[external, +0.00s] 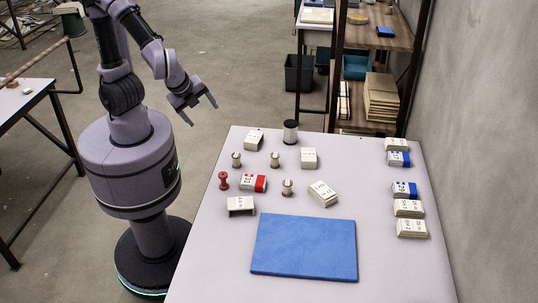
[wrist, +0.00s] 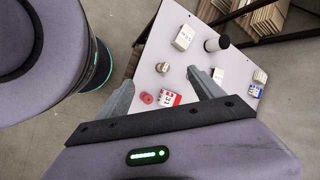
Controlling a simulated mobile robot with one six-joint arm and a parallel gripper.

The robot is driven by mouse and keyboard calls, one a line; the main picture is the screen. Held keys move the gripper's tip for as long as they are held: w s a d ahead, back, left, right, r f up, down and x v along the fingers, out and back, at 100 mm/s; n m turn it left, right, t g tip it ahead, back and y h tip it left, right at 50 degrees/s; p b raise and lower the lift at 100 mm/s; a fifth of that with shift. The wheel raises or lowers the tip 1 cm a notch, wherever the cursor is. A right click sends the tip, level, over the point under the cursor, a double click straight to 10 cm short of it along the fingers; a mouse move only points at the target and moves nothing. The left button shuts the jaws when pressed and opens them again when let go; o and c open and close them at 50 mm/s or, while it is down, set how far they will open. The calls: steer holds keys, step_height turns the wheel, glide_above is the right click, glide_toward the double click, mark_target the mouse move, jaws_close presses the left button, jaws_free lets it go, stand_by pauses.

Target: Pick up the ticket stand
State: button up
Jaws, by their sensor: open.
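My gripper (external: 203,115) is open and empty, in the air beyond the table's far left corner and well away from that piece. In the wrist view my open fingers (wrist: 160,76) point toward the table, with nothing between them held.
The pale table (external: 215,270) holds a blue mat (external: 303,248), a red spool (external: 223,181), a red-and-white block (external: 253,183), a dark cylinder (external: 290,132), pale spools and several printed white blocks. Blue-and-white blocks (external: 405,190) line the right side. A shelf (external: 375,35) stands behind.

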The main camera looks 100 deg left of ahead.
steer(key=w+d+f+m+t+y+p, duration=0.1)
steer(key=w+d+f+m+t+p, duration=0.15)
steer(key=d+f+m+t, duration=0.4)
steer(key=w+d+f+m+t+y+p, duration=0.1)
steer(key=d+f+m+t+p, duration=0.2)
steer(key=d+m, duration=0.65)
steer(key=m+t+h+p, duration=0.1)
steer(key=m+t+h, duration=0.1)
steer(key=m+h, duration=0.35)
glide_toward(237, 203)
steer(key=shift+m+g+y, duration=0.35)
steer(key=shift+m+y, duration=0.3)
steer(key=shift+m, duration=0.1)
steer(key=w+b, duration=0.1)
steer(key=w+f+b, duration=0.1)
steer(key=w, duration=0.1)
steer(key=w+f+b, duration=0.1)
steer(key=w, duration=0.1)
steer(key=shift+w+d+b, duration=0.1)
steer(key=shift+b, duration=0.25)
steer(key=b+x, duration=0.1)
steer(key=x, duration=0.1)
steer(key=a+b+x, duration=0.1)
steer(key=x, duration=0.2)
steer(key=shift+w+f, duration=0.1)
steer(key=shift+w, duration=0.2)
